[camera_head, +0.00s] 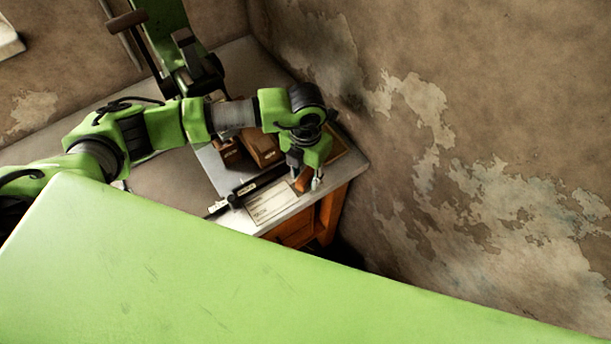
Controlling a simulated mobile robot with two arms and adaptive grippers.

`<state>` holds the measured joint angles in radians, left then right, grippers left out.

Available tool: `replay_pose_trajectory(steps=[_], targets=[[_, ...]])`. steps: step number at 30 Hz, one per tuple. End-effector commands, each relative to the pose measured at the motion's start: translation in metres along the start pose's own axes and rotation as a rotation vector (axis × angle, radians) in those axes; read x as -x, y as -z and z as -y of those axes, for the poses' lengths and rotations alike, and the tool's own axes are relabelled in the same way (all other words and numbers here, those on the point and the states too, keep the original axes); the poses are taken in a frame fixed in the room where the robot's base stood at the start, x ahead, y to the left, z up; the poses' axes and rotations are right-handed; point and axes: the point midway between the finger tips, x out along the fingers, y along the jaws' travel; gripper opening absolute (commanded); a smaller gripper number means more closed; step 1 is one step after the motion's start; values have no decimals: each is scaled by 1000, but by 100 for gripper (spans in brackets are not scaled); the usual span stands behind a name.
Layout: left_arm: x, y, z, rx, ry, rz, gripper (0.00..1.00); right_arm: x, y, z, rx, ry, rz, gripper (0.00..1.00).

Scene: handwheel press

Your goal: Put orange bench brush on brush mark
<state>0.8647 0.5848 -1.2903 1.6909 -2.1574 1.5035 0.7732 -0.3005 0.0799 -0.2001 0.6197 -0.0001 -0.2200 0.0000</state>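My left gripper (306,181) points down over the right end of the bench top, its two fingers apart. A small orange piece (303,179) shows between the fingers. It looks like the orange bench brush, but most of it is hidden by the gripper. I cannot tell whether the fingers touch it or whether it rests on the bench. I cannot make out the brush mark for certain. A brown-edged flat area (338,153) lies partly behind the gripper. My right gripper is not in view.
A white printed card (271,204) and a long black tool (256,185) lie on the bench left of the gripper. Brown blocks (262,147) stand behind them. A green press (176,40) stands at the back left. A worn wall (470,130) rises close on the right.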

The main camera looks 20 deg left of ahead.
Motion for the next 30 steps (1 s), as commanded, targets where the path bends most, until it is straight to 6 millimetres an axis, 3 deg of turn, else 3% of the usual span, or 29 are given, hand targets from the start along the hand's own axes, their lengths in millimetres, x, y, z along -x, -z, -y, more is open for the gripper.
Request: replay_pose_trajectory(steps=[9, 15, 21, 30], targets=[[66, -1, 0, -2, 0, 6, 34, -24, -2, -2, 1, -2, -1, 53], [96, 0, 0, -1, 0, 3, 34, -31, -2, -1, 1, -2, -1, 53], [108, 0, 0, -1, 0, 0, 34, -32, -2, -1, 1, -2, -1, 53], [108, 0, 0, -1, 0, 0, 34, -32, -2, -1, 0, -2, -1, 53]])
